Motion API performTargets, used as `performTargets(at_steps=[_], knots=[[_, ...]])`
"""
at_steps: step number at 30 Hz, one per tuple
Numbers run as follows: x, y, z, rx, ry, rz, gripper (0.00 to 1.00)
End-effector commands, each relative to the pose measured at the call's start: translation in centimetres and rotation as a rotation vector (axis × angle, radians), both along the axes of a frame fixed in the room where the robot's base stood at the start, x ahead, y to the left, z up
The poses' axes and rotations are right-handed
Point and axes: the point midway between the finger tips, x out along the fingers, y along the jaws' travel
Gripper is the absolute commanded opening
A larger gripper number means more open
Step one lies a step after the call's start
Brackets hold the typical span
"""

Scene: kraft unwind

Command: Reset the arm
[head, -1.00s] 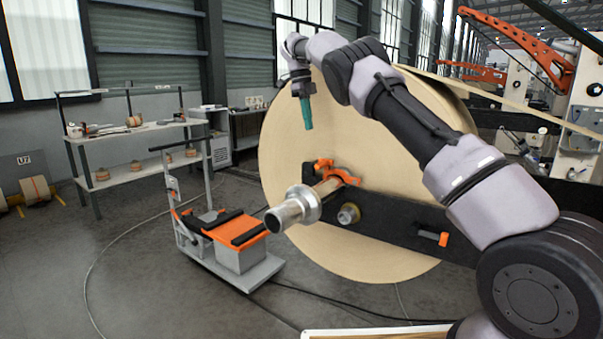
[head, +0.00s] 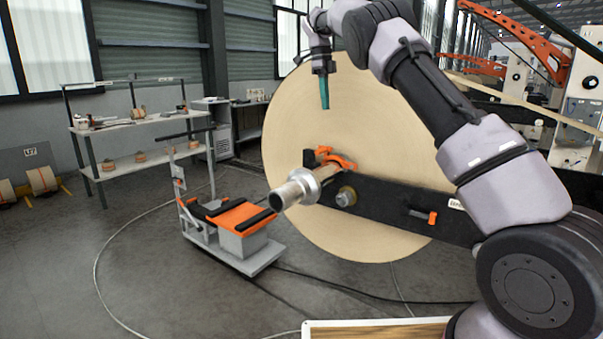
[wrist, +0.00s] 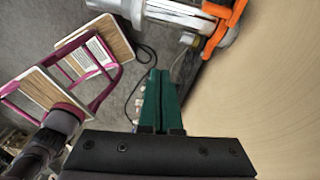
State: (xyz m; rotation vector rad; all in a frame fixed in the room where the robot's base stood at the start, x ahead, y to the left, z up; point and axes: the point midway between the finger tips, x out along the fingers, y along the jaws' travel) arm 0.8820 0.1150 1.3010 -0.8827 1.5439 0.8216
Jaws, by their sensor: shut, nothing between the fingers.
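My gripper (head: 325,92) hangs at the end of my raised arm in the head view, its green fingers pointing down. It is in front of the upper part of the large kraft paper roll (head: 385,120). In the wrist view my gripper's green fingers (wrist: 160,90) are together with nothing between them. The metal shaft end (head: 294,191) with its orange clamp (head: 335,159) sticks out of the roll below my gripper and is apart from it. The orange clamp also shows at the top of the wrist view (wrist: 226,22).
An orange-topped cart (head: 240,218) stands on the floor left of the shaft. A shelf (head: 130,129) with several small items stands farther left. A dark beam (head: 390,208) runs across the roll's front. A wood-topped surface (head: 375,330) lies at the bottom edge. Open floor is at left.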

Motion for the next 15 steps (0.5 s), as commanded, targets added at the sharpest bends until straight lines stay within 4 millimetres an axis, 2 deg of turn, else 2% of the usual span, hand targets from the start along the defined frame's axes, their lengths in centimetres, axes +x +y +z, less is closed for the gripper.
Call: performTargets(at_steps=[8,11,15], knots=[[-2.5,-5.7,4.8,0.098,-0.037,0.178,0.00],[-4.6,-8.5,6.9,0.146,-0.070,0.289,0.00],[-8.8,-12.1,9.5,0.206,-0.142,0.483,0.00]])
